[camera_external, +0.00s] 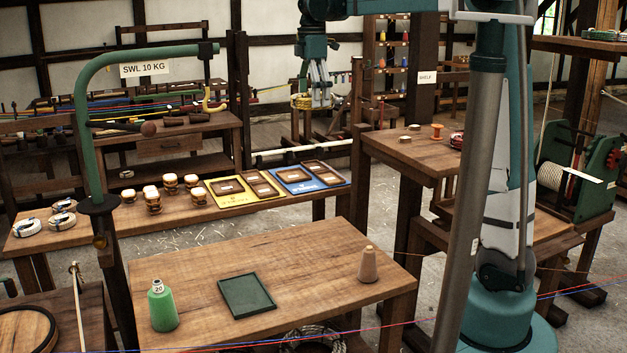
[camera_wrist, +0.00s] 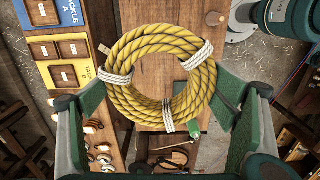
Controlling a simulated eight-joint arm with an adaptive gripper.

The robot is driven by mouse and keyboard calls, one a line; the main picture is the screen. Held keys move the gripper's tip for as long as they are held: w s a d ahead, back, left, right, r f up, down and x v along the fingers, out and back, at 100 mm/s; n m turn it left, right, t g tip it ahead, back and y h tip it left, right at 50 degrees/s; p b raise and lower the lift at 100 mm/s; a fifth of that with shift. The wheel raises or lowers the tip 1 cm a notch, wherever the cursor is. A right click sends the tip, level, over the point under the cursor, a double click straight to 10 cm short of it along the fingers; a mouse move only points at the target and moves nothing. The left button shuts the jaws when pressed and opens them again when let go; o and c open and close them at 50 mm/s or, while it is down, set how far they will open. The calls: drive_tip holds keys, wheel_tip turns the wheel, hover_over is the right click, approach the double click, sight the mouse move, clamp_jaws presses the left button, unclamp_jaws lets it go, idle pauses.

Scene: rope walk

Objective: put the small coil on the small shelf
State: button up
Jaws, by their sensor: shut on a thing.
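The coil fills the middle of the wrist view (camera_wrist: 128,84). It has white bindings in several places and sits between my two fingers, apart from any surface. I cannot tell from the pictures how its size compares with other coils. A sign on a dark post appears to read "SHELF" (camera_external: 427,77). Below it is a wooden stand (camera_external: 390,148) with small items on top. I cannot tell whether this stand is the small shelf.
The long bench (camera_external: 140,222) carries pale coils (camera_external: 28,226), small weights and yellow and blue boards. A green hook post (camera_external: 92,150) rises at left.

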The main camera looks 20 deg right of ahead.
drive_tip(key=s+d+m+p, duration=0.1)
drive_tip(key=s+d+p, duration=0.3)
drive_tip(key=d, duration=0.7)
drive_tip(key=s+d+p, duration=0.2)
drive_tip(key=d+p, duration=0.4)
drive_tip(key=d, duration=0.5)
drive_tip(key=s+d+m+p, duration=0.2)
drive_tip(key=s+d+p, duration=0.7)
drive_tip(key=s+d, duration=0.45)
drive_tip(key=shift+w+d+f, duration=0.15)
drive_tip(key=shift+w+f, duration=0.05)
drive_tip(key=shift+f, duration=1.1)
drive_tip(key=shift+w+d+f, duration=0.1)
drive_tip(key=shift+w+f, duration=0.05)
drive_tip(key=shift+f, duration=1.1)
hover_over(430, 153)
drive_tip(key=shift+s+a+f, duration=0.1)
drive_tip(key=shift+f, duration=1.35)
drive_tip(key=shift+s+a+f, duration=0.1)
drive_tip(key=shift+f, duration=1.35)
drive_tip(key=shift+f, duration=0.1)
drive_tip(key=shift+f+p, duration=0.35)
drive_tip(key=shift+f, duration=1.6)
